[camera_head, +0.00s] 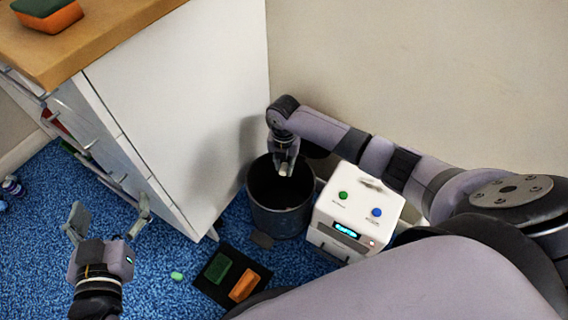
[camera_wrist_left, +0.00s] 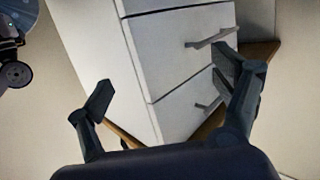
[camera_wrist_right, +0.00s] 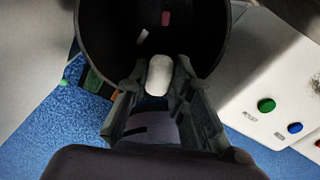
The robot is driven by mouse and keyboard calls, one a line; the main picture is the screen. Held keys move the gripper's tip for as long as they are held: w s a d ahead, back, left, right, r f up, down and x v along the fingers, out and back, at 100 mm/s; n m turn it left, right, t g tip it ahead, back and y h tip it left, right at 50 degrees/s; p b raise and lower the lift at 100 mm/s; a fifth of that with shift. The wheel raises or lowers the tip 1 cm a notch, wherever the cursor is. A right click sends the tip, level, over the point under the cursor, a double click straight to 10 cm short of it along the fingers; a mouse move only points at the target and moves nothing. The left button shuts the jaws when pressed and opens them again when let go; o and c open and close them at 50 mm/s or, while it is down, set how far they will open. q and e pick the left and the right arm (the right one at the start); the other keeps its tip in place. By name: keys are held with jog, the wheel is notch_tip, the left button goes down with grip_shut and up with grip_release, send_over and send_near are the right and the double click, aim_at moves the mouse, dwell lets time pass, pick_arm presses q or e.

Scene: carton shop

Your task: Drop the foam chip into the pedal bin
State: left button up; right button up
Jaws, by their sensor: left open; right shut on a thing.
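The foam chip (camera_head: 283,170) is a small white rounded piece. My right gripper (camera_head: 286,168) is shut on it and holds it above the open mouth of the dark grey pedal bin (camera_head: 281,222). In the right wrist view the chip (camera_wrist_right: 159,76) sits between the fingertips, with the bin's dark interior (camera_wrist_right: 125,30) beyond it. A pinkish piece (camera_wrist_right: 166,18) and a pale piece (camera_wrist_right: 142,37) show inside the bin. My left gripper (camera_head: 110,210) is open and empty, left of the white cabinet's front.
A white machine (camera_head: 358,213) with green and blue buttons stands right of the bin. The white drawer cabinet (camera_head: 180,100) stands left. A black mat (camera_head: 233,262) with green and orange blocks and a small green piece (camera_head: 177,276) lie on the blue carpet.

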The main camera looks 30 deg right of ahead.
aim_at(284, 166)
jog(key=shift+f+b, duration=0.7)
jog(key=shift+f, duration=0.15)
jog(key=shift+f+b, duration=0.6)
jog(key=shift+b, duration=0.05)
pick_arm(q)
notch_tip(284, 166, up, 14)
jog(key=s+d+t+h, duration=0.1)
jog(key=s+t+h, duration=0.1)
jog(key=t, duration=0.6)
jog(key=shift+d+f+t+h, duration=0.2)
jog(key=shift+t+h, duration=0.1)
jog(key=shift+h, duration=0.1)
pick_arm(e)
jog(key=shift+f, duration=0.1)
pick_arm(q)
jog(key=shift+s, duration=0.1)
pick_arm(e)
jog(key=o, duration=0.7)
jog(key=shift+o, duration=0.2)
notch_tip(284, 166, up, 12)
